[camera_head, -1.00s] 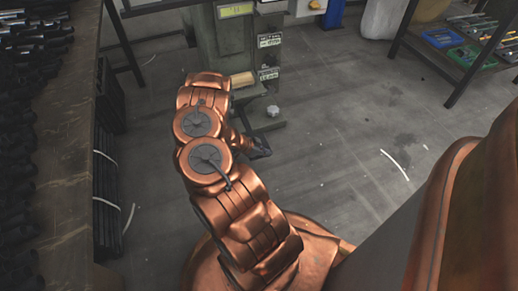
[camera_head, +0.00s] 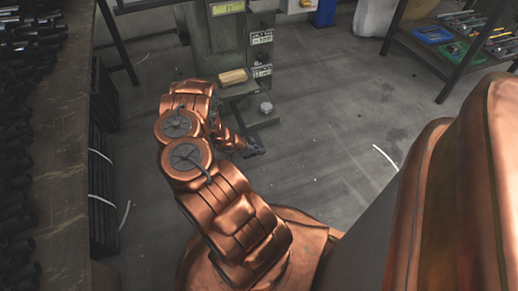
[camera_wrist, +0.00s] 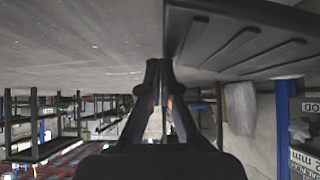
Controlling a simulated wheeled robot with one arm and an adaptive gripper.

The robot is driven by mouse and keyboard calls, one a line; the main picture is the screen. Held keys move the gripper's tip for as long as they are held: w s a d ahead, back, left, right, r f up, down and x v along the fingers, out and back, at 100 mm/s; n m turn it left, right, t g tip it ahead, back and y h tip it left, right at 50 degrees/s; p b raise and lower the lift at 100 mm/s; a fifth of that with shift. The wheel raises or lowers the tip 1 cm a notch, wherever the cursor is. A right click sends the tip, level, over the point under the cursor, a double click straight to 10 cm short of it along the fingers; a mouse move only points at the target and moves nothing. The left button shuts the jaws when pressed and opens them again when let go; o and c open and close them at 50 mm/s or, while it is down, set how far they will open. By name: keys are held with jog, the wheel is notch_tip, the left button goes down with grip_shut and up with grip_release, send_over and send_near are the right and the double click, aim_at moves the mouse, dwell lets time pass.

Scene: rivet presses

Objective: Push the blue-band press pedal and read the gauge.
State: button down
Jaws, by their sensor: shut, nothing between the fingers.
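My gripper (camera_head: 256,148) is low over the floor in front of a grey-green press (camera_head: 227,45), small and partly hidden behind my arm in the head view. In the wrist view my gripper (camera_wrist: 158,65) is shut and empty, its fingertips together. A dark ribbed plate that looks like a pedal (camera_wrist: 240,40) fills the top right there, close beside the fingertips; I cannot tell whether they touch. The press carries a yellow label (camera_head: 227,8) and small white labels (camera_head: 262,38). No blue band shows clearly on it, and no readable gauge dial is in view.
A bench with dark rods (camera_head: 60,150) runs along the left. A blue post (camera_head: 325,12) stands behind the press. A shelf with blue and green trays (camera_head: 455,50) is at the upper right. The floor (camera_head: 335,130) right of the press is clear.

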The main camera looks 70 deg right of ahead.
jog(key=w+a+r+p, duration=0.3)
jog(key=a+r, duration=0.3)
jog(key=r, duration=0.4)
jog(key=shift+w+a+r+p, duration=0.15)
jog(key=shift+a+r+p, duration=0.25)
jog(key=shift+p, duration=0.45)
